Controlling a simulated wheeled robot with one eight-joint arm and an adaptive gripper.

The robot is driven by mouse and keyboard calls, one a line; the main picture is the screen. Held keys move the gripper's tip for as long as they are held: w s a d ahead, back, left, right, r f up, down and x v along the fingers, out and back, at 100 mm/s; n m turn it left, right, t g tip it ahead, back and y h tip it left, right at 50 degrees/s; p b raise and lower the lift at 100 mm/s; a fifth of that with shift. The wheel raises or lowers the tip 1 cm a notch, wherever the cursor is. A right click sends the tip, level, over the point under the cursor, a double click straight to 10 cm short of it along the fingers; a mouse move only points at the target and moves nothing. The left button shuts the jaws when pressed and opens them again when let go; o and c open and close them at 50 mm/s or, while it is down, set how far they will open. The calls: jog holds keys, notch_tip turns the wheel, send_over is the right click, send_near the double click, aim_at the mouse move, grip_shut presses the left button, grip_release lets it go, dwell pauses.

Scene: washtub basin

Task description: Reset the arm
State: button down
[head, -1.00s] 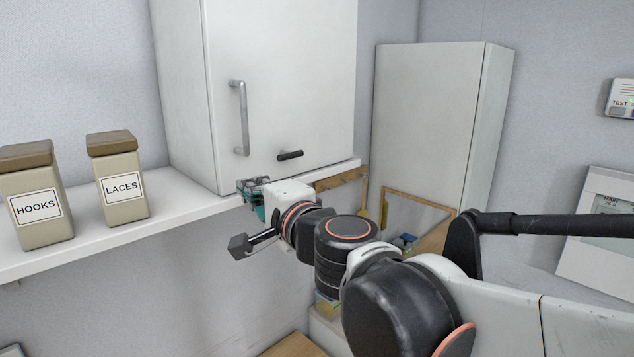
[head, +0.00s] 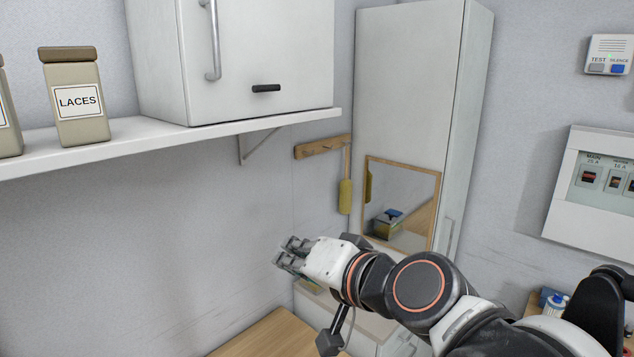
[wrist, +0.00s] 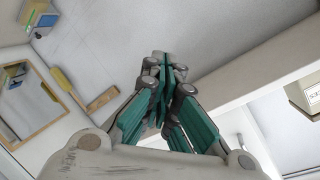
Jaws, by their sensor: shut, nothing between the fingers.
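My gripper (head: 287,255) is in the middle of the head view, below the shelf and in front of the bare wall. It points left and holds nothing. In the wrist view my gripper (wrist: 166,62) shows its teal-padded fingers together, with no object between them. My arm reaches in from the lower right of the head view.
A white shelf (head: 200,138) carries a closed cabinet (head: 262,60) and a LACES jar (head: 78,105). A tall cabinet (head: 408,90) stands behind, near a framed mirror (head: 400,185) and a hook rail (head: 322,146). A wooden top (head: 262,335) lies below. Open space lies left of my gripper.

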jog(key=s+d+f+g+h+b, duration=0.1)
jog(key=s+d+f+h+b, duration=0.2)
jog(key=d+f, duration=0.5)
jog(key=s+d+f+n+g+h+b, duration=0.1)
jog(key=s+d+f+h+b, duration=0.2)
jog(key=d+f+b, duration=0.2)
jog(key=s+d+f+n+g+h+b, duration=0.1)
jog(key=s+d+f+g+h+b, duration=0.1)
jog(key=d+f, duration=0.9)
notch_tip(320, 180, down, 7)
jog(key=shift+s+d+r+h+b, duration=0.15)
jog(key=shift+s+h+b, duration=0.55)
jog(key=shift+s+b, duration=0.4)
jog(key=c, duration=2.3)
grip_release()
jog(key=shift+w, duration=0.15)
